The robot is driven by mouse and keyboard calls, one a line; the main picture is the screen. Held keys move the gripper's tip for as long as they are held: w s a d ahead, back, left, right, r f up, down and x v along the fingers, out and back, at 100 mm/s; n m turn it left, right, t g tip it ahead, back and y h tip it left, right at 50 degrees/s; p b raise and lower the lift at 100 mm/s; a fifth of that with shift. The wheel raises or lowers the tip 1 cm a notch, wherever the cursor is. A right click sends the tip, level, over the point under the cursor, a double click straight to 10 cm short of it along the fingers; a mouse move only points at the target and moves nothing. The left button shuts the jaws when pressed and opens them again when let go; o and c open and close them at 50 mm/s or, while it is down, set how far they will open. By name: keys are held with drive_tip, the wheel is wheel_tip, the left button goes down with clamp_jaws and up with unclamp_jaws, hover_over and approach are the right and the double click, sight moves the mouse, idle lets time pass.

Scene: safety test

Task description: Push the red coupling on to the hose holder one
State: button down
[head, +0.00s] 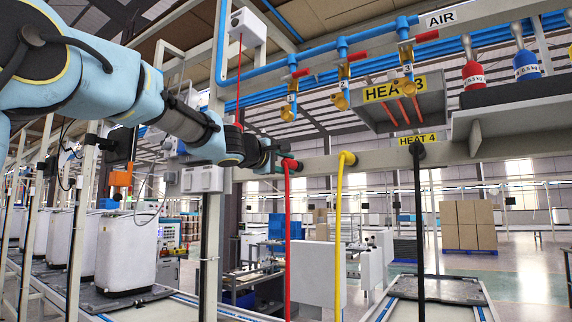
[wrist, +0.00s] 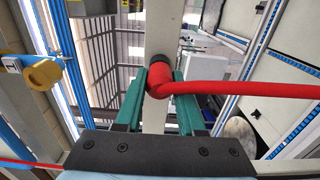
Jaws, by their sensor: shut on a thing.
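The red coupling (wrist: 162,72) sits between the teal fingers of my gripper (wrist: 161,92) in the wrist view, and my gripper is shut on it. A red hose (wrist: 250,90) bends away from it to the right. In the head view, my gripper (head: 280,152) is at the grey beam's near face, at the left of the hose row, and the red coupling (head: 291,163) shows just past it. The red hose (head: 288,230) hangs straight down. A dark round part beyond the coupling may be hose holder one; whether the coupling is seated on it, I cannot tell.
A yellow hose (head: 338,230) and a black hose (head: 418,220) hang from the grey beam (head: 470,153) to the right. Numbered brass valves on the blue air pipe (head: 375,36) are above. One valve (wrist: 42,75) shows left in the wrist view.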

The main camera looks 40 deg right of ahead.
drive_tip(key=shift+w+d, duration=0.1)
drive_tip(key=shift+d, duration=0.3)
drive_tip(key=shift+c, duration=2.2)
unclamp_jaws()
drive_tip(key=b+v, duration=0.4)
drive_tip(key=v, duration=0.6)
drive_tip(key=shift+a, duration=0.4)
